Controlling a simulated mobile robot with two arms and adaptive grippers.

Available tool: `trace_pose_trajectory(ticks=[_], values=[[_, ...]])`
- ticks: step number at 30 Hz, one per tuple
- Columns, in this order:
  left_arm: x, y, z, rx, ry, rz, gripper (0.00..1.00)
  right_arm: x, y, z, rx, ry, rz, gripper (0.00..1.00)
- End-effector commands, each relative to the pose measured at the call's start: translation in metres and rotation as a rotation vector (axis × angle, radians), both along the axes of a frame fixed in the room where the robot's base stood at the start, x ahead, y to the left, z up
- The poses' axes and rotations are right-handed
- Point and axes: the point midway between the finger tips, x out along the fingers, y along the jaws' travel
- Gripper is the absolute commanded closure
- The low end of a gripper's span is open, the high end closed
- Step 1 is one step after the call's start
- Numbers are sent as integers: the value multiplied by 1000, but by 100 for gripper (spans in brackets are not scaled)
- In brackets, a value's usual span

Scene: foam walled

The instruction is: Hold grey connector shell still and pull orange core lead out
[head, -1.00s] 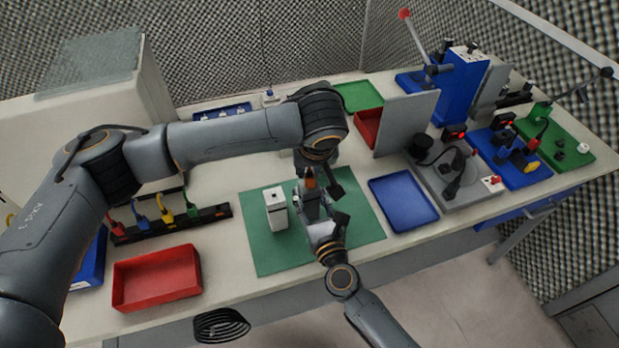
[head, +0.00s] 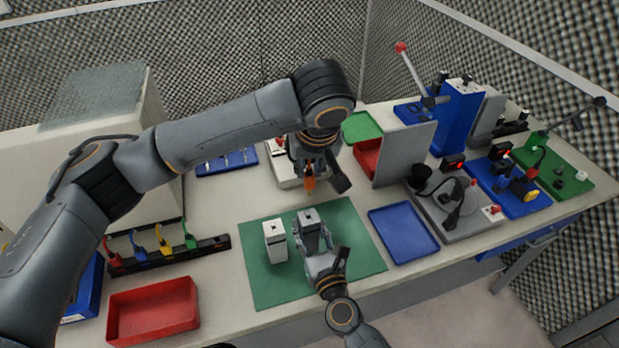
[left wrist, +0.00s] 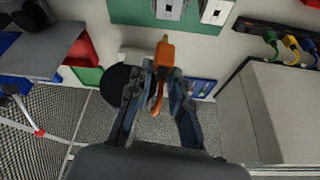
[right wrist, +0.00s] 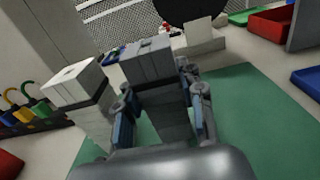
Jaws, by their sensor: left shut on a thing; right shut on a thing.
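The orange core lead (head: 310,183) is in my left gripper (head: 311,176), raised above the bench behind the green mat (head: 345,225). In the left wrist view the orange core (left wrist: 164,55) sits between the shut fingers, with its orange tail hanging toward the palm. The grey connector shell (head: 309,218) stands upright on the mat, apart from the core. My right gripper (head: 314,242) is shut on it from the front. The right wrist view shows the shell (right wrist: 150,70) between both fingers. A second, whiter block (head: 275,240) stands just left of it.
A blue tray (head: 404,232) lies right of the mat and a red tray (head: 153,310) at front left. A rack with coloured leads (head: 165,250) stands left. A grey panel (head: 403,153) and fixtures fill the right. A white device (head: 284,172) sits behind the left gripper.

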Motion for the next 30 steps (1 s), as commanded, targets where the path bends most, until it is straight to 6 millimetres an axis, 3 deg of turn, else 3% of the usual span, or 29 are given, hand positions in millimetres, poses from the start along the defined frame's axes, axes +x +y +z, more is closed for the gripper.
trace_pose_trajectory(ticks=[7,8,11,12,23,30], values=[[0,0,1,1,1,0,100,0,0,-1,-1,2,1,97],[0,0,1,1,1,0,100,0,0,-1,-1,2,1,58],[0,0,1,1,1,0,100,0,0,-1,-1,2,1,37],[0,0,1,1,1,0,100,0,0,-1,-1,2,0,35],[0,0,1,1,1,0,100,-5,-2,-1,-1,2,0,35],[0,0,1,1,1,0,100,-46,-15,-3,-3,4,2,35]])
